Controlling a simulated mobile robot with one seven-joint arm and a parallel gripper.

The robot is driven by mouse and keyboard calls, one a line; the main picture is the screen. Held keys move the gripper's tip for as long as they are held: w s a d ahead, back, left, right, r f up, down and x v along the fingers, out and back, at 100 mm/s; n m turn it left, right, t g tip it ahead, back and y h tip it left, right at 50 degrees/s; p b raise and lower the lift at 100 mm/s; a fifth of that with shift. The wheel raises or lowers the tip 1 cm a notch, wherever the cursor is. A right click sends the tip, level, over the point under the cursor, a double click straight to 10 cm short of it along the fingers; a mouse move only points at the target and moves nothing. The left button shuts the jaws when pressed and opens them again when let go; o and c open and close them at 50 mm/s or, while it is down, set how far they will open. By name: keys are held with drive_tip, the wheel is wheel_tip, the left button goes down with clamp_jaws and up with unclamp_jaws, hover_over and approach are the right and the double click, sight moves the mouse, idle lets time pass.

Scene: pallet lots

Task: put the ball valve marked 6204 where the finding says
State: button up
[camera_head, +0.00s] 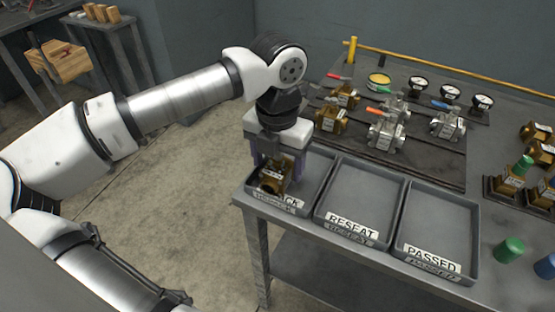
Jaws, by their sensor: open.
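My gripper (279,160) points down over the left tray (318,180), its fingers on either side of a brass ball valve (274,176). The jaws are open. The valve sits in the tray's left part, and its marking is too small to read. The valve partly covers the tray's label, which shows "ACK" at its end. The middle tray (356,231) is labelled RESEAT and the right tray (434,266) is labelled PASSED; both are empty. Other brass valves (331,119) and silver valves (385,135) with coloured handles stand on the dark mat behind; their markings are unreadable.
Several gauges (418,84) and a yellow round tin (379,79) stand at the back, before a yellow rail (450,70). More brass valves (510,180) stand at the right. A green cap (509,249) and a blue cap (546,265) lie near the right front.

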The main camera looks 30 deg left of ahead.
wheel_tip(320, 180, up, 12)
drive_tip(key=shift+r+b, duration=0.1)
drive_tip(key=shift+b, duration=0.45)
drive_tip(key=shift+a, duration=0.1)
